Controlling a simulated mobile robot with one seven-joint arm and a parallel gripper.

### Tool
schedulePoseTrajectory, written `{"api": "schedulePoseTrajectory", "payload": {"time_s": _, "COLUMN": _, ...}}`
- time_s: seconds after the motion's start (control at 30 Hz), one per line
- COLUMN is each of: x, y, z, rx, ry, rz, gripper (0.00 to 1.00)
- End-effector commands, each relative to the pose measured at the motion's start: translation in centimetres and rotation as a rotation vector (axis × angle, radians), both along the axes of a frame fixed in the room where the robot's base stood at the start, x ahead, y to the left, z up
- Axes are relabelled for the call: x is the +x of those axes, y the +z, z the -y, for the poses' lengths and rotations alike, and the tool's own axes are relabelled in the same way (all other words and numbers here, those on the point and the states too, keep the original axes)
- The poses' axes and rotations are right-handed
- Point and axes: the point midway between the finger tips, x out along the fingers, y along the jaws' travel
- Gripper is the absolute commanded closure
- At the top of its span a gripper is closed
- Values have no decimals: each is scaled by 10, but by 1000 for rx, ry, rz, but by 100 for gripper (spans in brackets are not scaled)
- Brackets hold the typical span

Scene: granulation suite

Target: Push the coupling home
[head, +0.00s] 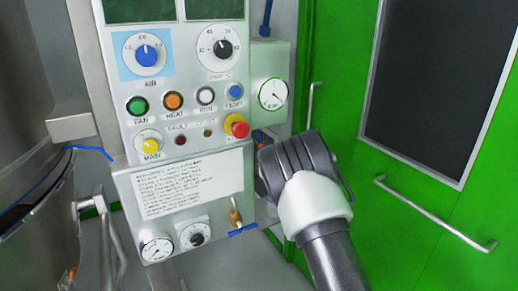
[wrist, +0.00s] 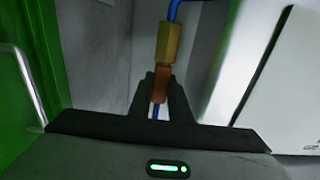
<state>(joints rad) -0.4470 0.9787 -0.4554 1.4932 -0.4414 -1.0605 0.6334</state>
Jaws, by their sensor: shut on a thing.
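In the wrist view an orange-brown coupling (wrist: 162,84) sits between the dark fingers of my gripper (wrist: 164,92), which is shut on it. A blue hose (wrist: 156,110) shows below the coupling, between the fingers. A brass fitting (wrist: 169,44) stands directly above, in line with the coupling. The two appear to meet end to end; I cannot tell how far one is seated in the other. A blue tube (wrist: 174,10) leaves the top of the fitting. In the head view my dark wrist (head: 303,165) is below the gauge box and hides the fingers and most of the coupling.
The gauge box (head: 269,65) is beside the control panel (head: 180,75), which has knobs and a red stop button (head: 239,129). A brass valve with a blue handle (head: 242,230) is left of my arm. Green doors with a handle (head: 435,215) stand right; a steel vessel (head: 35,110) left.

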Motion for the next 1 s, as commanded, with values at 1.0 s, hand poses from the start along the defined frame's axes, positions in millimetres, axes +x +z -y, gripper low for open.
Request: {"api": "schedulePoseTrajectory", "payload": {"time_s": 1.0, "x": -98, "y": -2, "z": 67, "rx": -3, "ry": -4, "rz": -10, "gripper": 75}}
